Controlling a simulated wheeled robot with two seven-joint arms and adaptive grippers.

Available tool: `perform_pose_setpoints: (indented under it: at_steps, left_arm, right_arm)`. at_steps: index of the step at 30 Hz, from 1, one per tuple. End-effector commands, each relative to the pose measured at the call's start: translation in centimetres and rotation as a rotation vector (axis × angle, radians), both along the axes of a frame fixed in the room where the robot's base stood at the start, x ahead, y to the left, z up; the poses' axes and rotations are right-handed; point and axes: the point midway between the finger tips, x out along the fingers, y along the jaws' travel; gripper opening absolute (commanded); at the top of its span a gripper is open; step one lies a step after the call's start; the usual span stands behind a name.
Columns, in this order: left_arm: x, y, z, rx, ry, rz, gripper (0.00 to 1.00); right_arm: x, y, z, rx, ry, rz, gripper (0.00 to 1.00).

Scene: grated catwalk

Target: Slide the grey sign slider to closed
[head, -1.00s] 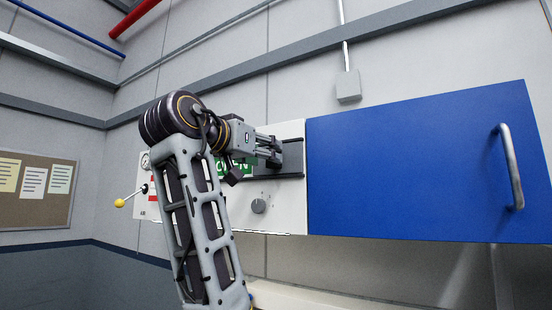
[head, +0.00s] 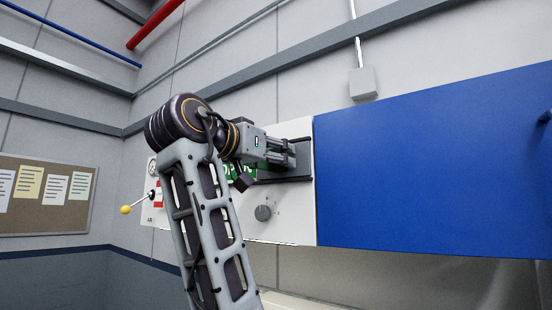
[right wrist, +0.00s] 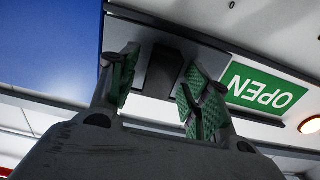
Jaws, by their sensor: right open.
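The grey sign slider (head: 301,156) sits on dark rails on the white panel, at the rail's right end in the head view. Its dark block-like grip (right wrist: 163,70) shows in the right wrist view. A green OPEN sign (right wrist: 262,90) is uncovered beside it; in the head view (head: 240,172) my arm partly hides it. My right gripper (head: 284,153) is at the slider. In the right wrist view my right gripper (right wrist: 160,90) is open, its green-padded fingers on either side of the grip with gaps visible. My left gripper is not in view.
A large blue panel (head: 430,165) adjoins the white panel on the right. A grey knob (head: 263,213) sits below the rails. A yellow-tipped lever (head: 126,209) sticks out at left. A notice board (head: 45,195) hangs on the left wall.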

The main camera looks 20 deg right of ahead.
Motion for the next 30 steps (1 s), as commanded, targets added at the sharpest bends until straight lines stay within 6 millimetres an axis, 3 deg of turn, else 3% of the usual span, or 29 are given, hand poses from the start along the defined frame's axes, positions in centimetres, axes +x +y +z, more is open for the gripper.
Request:
perform_pose_setpoints:
  at_steps: [4,15,30]
  left_arm:
    - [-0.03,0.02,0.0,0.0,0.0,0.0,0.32]
    - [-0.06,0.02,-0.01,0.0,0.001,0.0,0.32]
    - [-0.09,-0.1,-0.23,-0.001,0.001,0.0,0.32]
  right_arm:
    - [0.0,0.0,0.01,0.0,0.0,0.0,0.47]
    - [0.02,-0.02,0.0,0.0,0.0,0.0,0.0]
    - [0.02,-0.74,-0.02,0.001,-0.001,0.0,0.0]
